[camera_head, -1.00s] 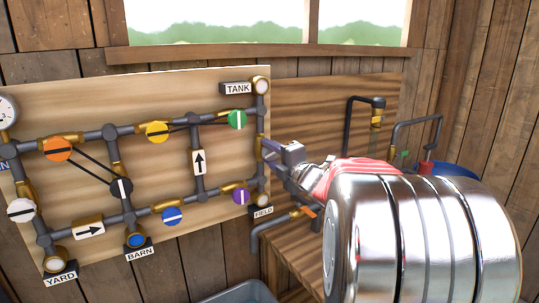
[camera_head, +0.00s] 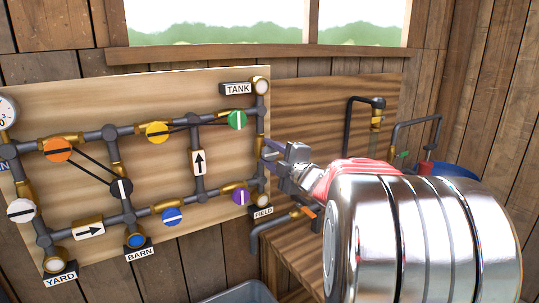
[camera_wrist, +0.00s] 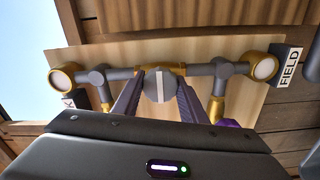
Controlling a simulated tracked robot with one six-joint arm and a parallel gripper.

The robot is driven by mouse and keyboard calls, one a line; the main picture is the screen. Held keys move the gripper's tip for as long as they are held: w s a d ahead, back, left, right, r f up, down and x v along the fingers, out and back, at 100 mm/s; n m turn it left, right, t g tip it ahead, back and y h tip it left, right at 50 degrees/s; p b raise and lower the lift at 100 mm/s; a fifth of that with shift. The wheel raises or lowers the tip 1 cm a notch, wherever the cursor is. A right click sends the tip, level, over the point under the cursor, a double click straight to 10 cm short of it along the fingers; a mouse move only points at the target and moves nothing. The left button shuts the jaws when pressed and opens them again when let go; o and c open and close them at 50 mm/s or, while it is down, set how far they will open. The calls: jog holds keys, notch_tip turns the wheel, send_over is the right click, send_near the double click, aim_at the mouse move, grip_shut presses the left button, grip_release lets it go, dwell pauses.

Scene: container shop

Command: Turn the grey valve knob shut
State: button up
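The grey valve knob (camera_wrist: 159,86) is round with a white line, on the pipe between the TANK and FIELD ends. In the wrist view its line runs across the pipe. In the head view my gripper hides it. My gripper (camera_head: 268,150) is at the right edge of the pipe board. In the wrist view its two dark fingers (camera_wrist: 160,82) lie close along both sides of the knob, with almost no gap, and appear shut on it. The exact contact is hard to see.
The pipe board (camera_head: 60,105) carries other knobs: orange (camera_head: 59,149), yellow (camera_head: 157,132), green (camera_head: 237,119), purple (camera_head: 240,197), blue (camera_head: 172,216), white (camera_head: 21,210) and a black one (camera_head: 121,189) linked by rods. A wooden bench and bent pipes (camera_head: 352,125) stand to the right.

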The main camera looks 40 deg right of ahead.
jog(key=o, duration=0.5)
jog(key=shift+f, duration=0.1)
jog(key=shift+c, duration=0.2)
jog(key=shift+s, duration=0.1)
jog(key=s, duration=1.3)
jog(key=shift+s+a, duration=0.3)
jog(key=shift+a, duration=0.05)
